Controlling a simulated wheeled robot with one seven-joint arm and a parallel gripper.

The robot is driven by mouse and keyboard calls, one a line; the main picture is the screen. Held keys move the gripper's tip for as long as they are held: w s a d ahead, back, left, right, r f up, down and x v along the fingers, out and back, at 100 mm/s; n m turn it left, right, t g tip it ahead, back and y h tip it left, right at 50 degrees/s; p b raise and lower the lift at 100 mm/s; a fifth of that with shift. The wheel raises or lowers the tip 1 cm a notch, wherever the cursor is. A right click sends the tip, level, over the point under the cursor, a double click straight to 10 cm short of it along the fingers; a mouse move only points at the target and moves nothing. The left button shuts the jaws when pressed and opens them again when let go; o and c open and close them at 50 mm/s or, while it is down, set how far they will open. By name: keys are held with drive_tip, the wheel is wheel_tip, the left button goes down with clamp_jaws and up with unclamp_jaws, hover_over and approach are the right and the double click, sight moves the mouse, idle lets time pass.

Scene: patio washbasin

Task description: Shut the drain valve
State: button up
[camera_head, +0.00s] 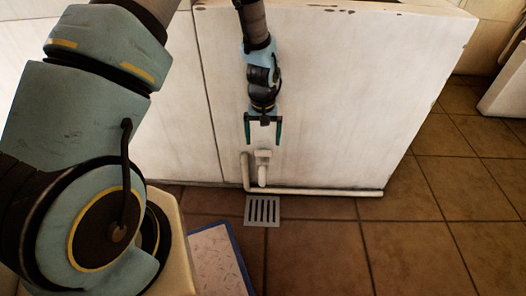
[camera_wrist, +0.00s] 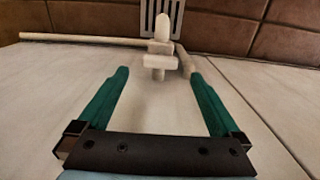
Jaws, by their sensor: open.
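The drain valve (camera_head: 263,166) is a small pale fitting low on the white cabinet front, with a handle that hangs downward in the head view. It also shows at the top middle of the wrist view (camera_wrist: 158,55), beyond my fingertips. My gripper (camera_head: 263,140) is open and empty, with two green fingers pointing down just above the valve. In the wrist view my gripper (camera_wrist: 158,78) has its fingers spread wide on either side of the valve's line. The valve is not between the fingers; a gap appears to remain.
A pale pipe (camera_head: 320,192) runs along the cabinet's foot and rises left of the valve. A metal floor grate (camera_head: 263,210) lies below. The white cabinet (camera_head: 350,90) stands close behind my gripper. Brown floor tiles (camera_head: 420,245) are clear at right. A blue-edged board (camera_head: 215,262) lies at the lower left.

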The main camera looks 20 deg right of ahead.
sight(263, 151)
drive_tip(key=shift+f+b, duration=0.5)
drive_tip(key=shift+f, duration=1.9)
drive_tip(key=c, duration=1.4)
